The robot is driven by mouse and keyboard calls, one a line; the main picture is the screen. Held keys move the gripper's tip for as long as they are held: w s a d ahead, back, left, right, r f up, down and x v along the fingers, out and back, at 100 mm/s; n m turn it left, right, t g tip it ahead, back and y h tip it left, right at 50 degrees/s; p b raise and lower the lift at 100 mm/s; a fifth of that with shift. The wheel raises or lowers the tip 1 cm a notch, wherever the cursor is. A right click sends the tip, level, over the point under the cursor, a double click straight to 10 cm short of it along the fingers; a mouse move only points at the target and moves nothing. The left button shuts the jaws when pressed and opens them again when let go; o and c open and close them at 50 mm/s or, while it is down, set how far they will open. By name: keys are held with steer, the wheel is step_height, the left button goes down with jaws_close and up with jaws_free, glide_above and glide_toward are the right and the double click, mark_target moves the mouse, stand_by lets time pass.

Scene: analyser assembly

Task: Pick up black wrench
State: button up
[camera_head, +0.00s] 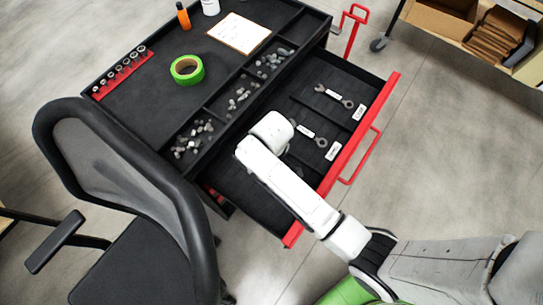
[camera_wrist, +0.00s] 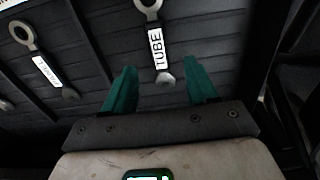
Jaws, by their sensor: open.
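Several grey-looking wrenches lie flat in the open black drawer; none stands out as clearly black. In the head view, one wrench (camera_head: 334,95) lies toward the far end and another (camera_head: 308,132) lies beside my arm, both with white labels. In the wrist view, a wrench labelled "TUBE" (camera_wrist: 156,45) has its small end between my fingertips, apart from them. A second labelled wrench (camera_wrist: 40,62) lies to its left, and part of a third (camera_wrist: 5,104) shows at the left edge. My gripper (camera_wrist: 161,82) is open and empty. My arm hides it in the head view.
The black cart top (camera_head: 150,95) holds green tape (camera_head: 187,69), a clipboard (camera_head: 239,33) and bins of small parts. An office chair (camera_head: 130,200) stands left.

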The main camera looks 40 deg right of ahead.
steer(key=shift+w+f, duration=0.2)
steer(key=shift+f, duration=3.2)
jaws_close()
